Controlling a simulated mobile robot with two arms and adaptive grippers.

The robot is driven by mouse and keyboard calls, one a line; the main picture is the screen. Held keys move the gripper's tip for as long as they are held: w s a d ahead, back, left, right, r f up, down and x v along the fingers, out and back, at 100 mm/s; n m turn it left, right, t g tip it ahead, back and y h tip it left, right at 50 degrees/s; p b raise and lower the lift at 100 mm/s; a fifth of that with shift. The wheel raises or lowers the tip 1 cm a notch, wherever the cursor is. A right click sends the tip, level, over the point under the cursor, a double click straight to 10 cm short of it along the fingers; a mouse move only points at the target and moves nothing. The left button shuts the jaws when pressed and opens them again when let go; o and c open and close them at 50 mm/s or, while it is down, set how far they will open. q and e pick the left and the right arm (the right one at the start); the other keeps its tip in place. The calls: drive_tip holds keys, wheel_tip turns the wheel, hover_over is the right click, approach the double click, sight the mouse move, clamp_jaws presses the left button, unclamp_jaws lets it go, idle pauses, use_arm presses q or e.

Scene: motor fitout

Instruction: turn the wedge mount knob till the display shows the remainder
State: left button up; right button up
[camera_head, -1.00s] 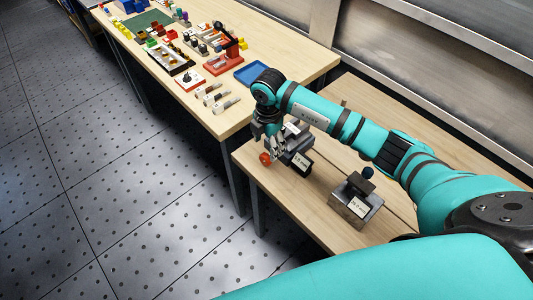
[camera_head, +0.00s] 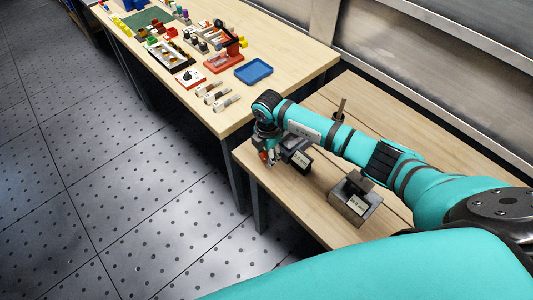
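On the near table, a dark and grey mount with a white display (camera_head: 302,162) stands beside my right gripper. Its orange-red knob (camera_head: 264,156) faces left. My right gripper (camera_head: 269,157) is right at this knob; the fingers are small and partly hidden, so I cannot tell whether they grip it. A second grey block mount (camera_head: 345,205) with its own white display (camera_head: 357,205) stands to the right. The figures on both displays are too small to read surely. My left gripper is not in view.
The longer table (camera_head: 290,40) at the back holds a blue tray (camera_head: 253,71), a red stand (camera_head: 224,62) and several small parts. The near table's front right is mostly clear.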

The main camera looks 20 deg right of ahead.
drive_tip(key=c, duration=0.5)
drive_tip(key=shift+s+d+t, duration=0.1)
drive_tip(key=shift+s+t, duration=0.05)
drive_tip(key=shift+t, duration=0.35)
drive_tip(key=shift+s+f+t+y, duration=0.1)
drive_tip(key=shift+f+t+y, duration=0.1)
drive_tip(key=shift+t+y, duration=0.15)
drive_tip(key=shift+f+t+y+b, duration=0.1)
drive_tip(key=shift+t+y+b, duration=0.15)
drive_tip(key=shift+t+b, duration=0.5)
drive_tip(key=shift+r+t, duration=0.2)
drive_tip(key=shift+t, duration=0.2)
drive_tip(key=o, duration=1.2)
